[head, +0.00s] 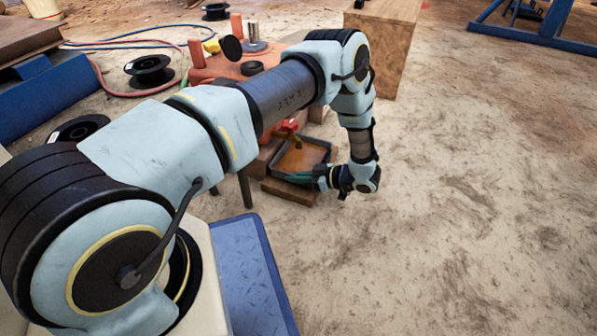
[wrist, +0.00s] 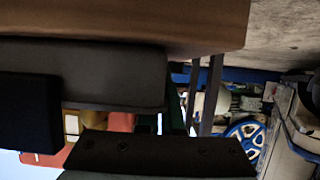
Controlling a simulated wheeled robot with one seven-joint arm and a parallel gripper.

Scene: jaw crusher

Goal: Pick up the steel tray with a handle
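The steel tray (head: 318,147) has a dark rim and rusty brown contents. It sits on a low wooden block at the foot of the orange machine in the head view. My gripper (head: 322,178) is low at the tray's near right corner. In the wrist view, two dark fingers (wrist: 165,122) stand apart with a gap between them, and background shows through it.
The wooden block (head: 290,190) lies under the tray. The orange jaw crusher (head: 205,68) stands behind, partly hidden by my arm. A wooden crate (head: 385,45) stands at the back. Cable spools (head: 149,71) and hoses lie left. The floor (head: 470,190) at right is clear.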

